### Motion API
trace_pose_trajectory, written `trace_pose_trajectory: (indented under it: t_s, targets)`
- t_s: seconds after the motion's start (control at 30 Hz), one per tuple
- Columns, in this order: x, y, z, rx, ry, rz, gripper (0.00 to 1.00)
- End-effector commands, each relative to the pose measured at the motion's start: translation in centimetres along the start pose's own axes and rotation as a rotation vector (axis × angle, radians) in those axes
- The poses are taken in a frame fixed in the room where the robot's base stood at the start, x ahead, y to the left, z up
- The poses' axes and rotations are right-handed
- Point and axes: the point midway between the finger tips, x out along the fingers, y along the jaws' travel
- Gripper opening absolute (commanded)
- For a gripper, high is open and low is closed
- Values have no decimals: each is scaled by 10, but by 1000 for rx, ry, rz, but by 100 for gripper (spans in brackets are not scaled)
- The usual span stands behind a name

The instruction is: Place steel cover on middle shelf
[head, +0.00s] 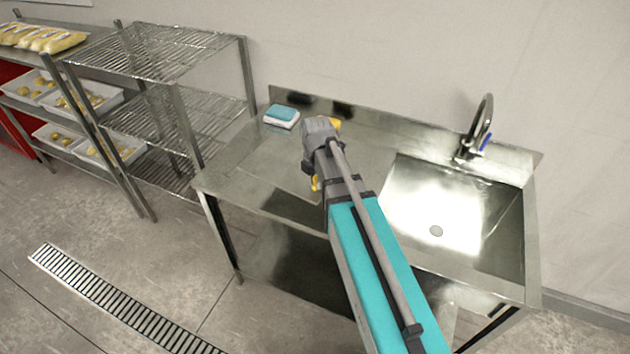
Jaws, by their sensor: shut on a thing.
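My gripper (316,183) is over the left part of the steel sink table (225,183). My own wrist hides most of its fingers; only small yellow parts show. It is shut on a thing. A flat, shiny steel panel (282,165), which looks like the steel cover, shows just left of my gripper. Its edges blend with the tabletop, and I cannot tell whether it touches the table. The wire rack stands left of the table. Its middle shelf (215,118) has clear room on the visible part.
A blue and white sponge-like block (282,115) lies at the table's back left. The sink (440,205) and tap (480,130) are to the right. Rack posts (187,125) stand at the shelf's front. Trays of yellow items (92,98) fill another rack at far left.

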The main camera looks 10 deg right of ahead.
Motion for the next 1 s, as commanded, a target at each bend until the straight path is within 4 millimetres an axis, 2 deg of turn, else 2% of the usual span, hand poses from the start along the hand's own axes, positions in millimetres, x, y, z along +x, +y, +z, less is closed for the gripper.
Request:
trace_pose_trajectory:
  t_s: [0.23, 0.53, 1.0]
  targets:
    - [1, 0, 0, 0, 0, 2, 0]
    - [16, 0, 0, 0, 0, 2, 0]
    - [16, 0, 0, 0, 0, 2, 0]
